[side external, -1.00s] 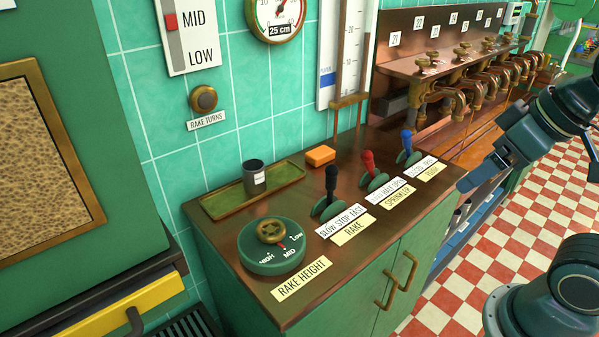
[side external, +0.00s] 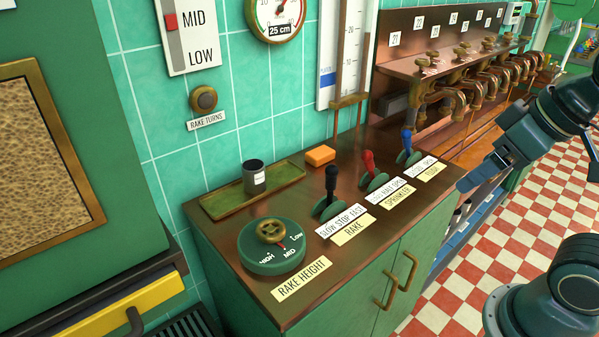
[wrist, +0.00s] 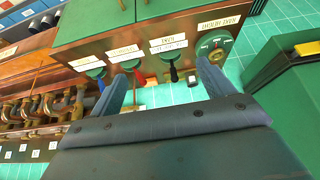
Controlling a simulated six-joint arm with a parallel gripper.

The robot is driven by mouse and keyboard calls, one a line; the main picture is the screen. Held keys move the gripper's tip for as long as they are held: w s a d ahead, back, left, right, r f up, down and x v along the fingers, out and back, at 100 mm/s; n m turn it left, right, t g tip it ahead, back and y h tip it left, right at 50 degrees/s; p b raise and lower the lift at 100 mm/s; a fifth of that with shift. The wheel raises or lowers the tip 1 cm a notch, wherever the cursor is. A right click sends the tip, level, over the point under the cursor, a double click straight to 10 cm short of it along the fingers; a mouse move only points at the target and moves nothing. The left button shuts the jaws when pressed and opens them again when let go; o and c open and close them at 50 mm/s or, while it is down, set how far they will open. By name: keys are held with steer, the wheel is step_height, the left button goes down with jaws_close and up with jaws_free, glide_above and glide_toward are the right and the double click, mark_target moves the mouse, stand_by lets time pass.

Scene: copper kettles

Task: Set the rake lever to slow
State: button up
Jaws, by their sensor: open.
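The rake lever (side external: 331,186) has a black handle on a green base and stands close to upright on the copper counter. Its cards read SLOW STOP FAST (side external: 340,220) and RAKE (side external: 352,232); I cannot tell its exact setting. In the wrist view, which is upside down, the black lever (wrist: 173,73) shows between my fingers, beyond them. My gripper (wrist: 162,72) is open and empty. In the side view my gripper (side external: 474,175) is at the right, off the counter's right end and apart from the lever.
The red sprinkler lever (side external: 368,163) and blue lever (side external: 406,142) stand to the right of the rake lever. The rake height dial (side external: 272,254) is at its left.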

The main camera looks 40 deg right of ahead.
steer(key=shift+c, duration=0.4)
steer(key=shift+w, duration=0.15)
steer(key=c, duration=0.6)
steer(key=m+g, duration=0.1)
steer(key=m, duration=0.1)
glide_above(331, 176)
steer(key=s, duration=0.4)
steer(key=shift+h, duration=0.4)
step_height(331, 176, down, 5)
steer(key=shift+c, duration=0.2)
steer(key=shift+f, duration=0.1)
steer(key=shift+x, duration=6.75)
steer(key=shift+s+d, duration=0.1)
